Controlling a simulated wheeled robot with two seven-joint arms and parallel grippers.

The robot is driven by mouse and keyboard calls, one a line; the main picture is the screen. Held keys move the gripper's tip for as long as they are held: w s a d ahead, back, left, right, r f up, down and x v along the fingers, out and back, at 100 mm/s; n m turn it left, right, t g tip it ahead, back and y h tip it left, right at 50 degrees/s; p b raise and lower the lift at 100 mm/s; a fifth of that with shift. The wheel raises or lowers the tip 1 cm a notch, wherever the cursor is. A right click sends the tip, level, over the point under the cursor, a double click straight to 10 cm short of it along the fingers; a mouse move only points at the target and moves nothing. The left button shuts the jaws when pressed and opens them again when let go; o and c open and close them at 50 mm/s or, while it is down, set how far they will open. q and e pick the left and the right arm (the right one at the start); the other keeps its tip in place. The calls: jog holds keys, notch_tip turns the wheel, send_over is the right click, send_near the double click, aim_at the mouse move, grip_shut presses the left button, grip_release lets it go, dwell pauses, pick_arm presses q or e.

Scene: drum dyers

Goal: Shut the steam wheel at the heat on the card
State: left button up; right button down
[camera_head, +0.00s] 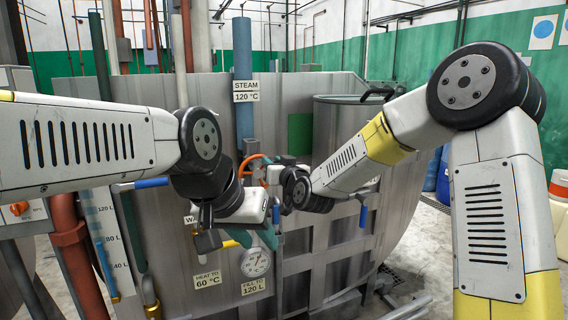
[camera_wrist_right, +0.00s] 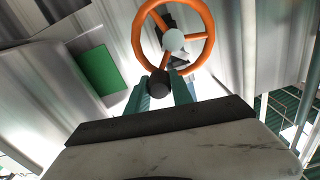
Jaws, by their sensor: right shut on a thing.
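The steam wheel is an orange handwheel (camera_head: 250,160), partly hidden by my arms in the head view; the right wrist view shows it whole (camera_wrist_right: 204,42). My right gripper (camera_wrist_right: 161,84) is shut on the dark knob (camera_wrist_right: 158,85) at the wheel's rim. The card "HEAT TO 60 °C" (camera_head: 208,280) is on the vat front. The round dial gauge (camera_head: 255,262) is just below my left fingers; its needle is too small to read.
A "STEAM 120 °C" label (camera_head: 246,91) marks the blue pipe (camera_head: 242,55). A "FILL TO 120 L" card (camera_head: 253,286) sits under the dial. A sight tube (camera_head: 103,235) with litre marks is at left. Blue handles (camera_head: 152,183) and pipes crowd the vat (camera_head: 400,215).

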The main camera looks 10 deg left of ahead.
jog(key=shift+w+d+f+m, duration=0.25)
jog(key=shift+f+m, duration=0.5)
jog(key=shift+m, duration=0.9)
jog(key=shift+w+d+f+m, duration=0.1)
jog(key=shift+d+f+m, duration=0.4)
jog(key=shift+m, duration=1.2)
jog(key=shift+w+d+f+m, duration=0.1)
jog(key=shift+w+f+m, duration=0.1)
jog(key=shift+f+m, duration=1.1)
jog(key=shift+r+m, duration=0.25)
jog(key=shift+m, duration=0.2)
jog(key=c, duration=1.1)
grip_release()
jog(key=shift+r, duration=0.1)
jog(key=shift+d, duration=0.1)
jog(key=v, duration=0.7)
jog(key=shift+s+d, duration=0.2)
jog(key=shift+s, duration=0.1)
